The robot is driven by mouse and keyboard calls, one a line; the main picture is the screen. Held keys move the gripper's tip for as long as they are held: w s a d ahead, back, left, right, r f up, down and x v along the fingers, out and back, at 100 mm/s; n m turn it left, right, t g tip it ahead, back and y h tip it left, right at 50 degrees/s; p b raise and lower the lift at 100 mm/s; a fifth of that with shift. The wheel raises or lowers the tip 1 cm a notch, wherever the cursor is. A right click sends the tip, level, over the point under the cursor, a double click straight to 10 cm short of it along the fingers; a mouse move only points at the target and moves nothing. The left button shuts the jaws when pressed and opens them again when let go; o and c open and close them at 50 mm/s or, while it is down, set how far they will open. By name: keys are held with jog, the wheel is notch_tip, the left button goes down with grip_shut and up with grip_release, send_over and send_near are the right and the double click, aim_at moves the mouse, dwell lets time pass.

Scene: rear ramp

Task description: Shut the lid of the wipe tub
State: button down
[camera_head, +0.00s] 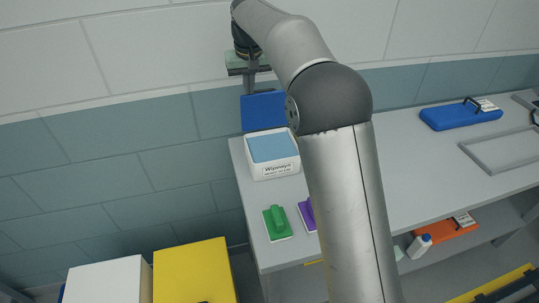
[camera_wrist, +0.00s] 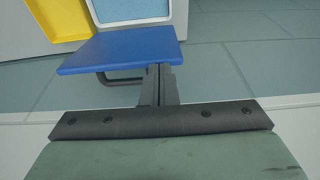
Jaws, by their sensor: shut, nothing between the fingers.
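The wipe tub (camera_head: 272,171) is a white box with a light blue top face, at the left end of the grey counter. Its blue lid (camera_head: 264,112) stands raised at the tub's back edge, open. In the wrist view the lid (camera_wrist: 120,52) spans the upper middle, with a dark loop on its wall-facing side and part of the tub (camera_wrist: 180,15) beyond it. My gripper (camera_head: 249,90) is shut and empty, close to the wall at the lid's back side. Its fingertips (camera_wrist: 160,72) overlap the lid's edge in the wrist view; I cannot tell whether they touch.
A blue case (camera_head: 460,116) and a grey tray (camera_head: 502,152) are at the right. Yellow (camera_head: 195,272) and white (camera_head: 110,283) bins stand below left. The wall is close behind.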

jog(key=shift+s+d+f+b, duration=0.15)
jog(key=shift+s+f+b, duration=0.1)
jog(key=shift+s+b, duration=0.45)
jog(key=shift+s+d+f+b, duration=0.2)
jog(key=shift+s+f+b, duration=0.1)
jog(key=shift+s+b, duration=0.4)
jog(key=shift+s+d+f+b, duration=0.15)
jog(key=shift+s+f+b, duration=0.1)
jog(key=shift+s+b, duration=0.45)
jog(key=shift+w, duration=0.1)
jog(key=w+p+v, duration=0.1)
jog(key=p+v, duration=0.6)
jog(key=shift+w+a+r, duration=0.2)
jog(key=shift+w+r, duration=0.1)
jog(key=shift+w, duration=0.05)
dwell(0.3)
dwell(0.4)
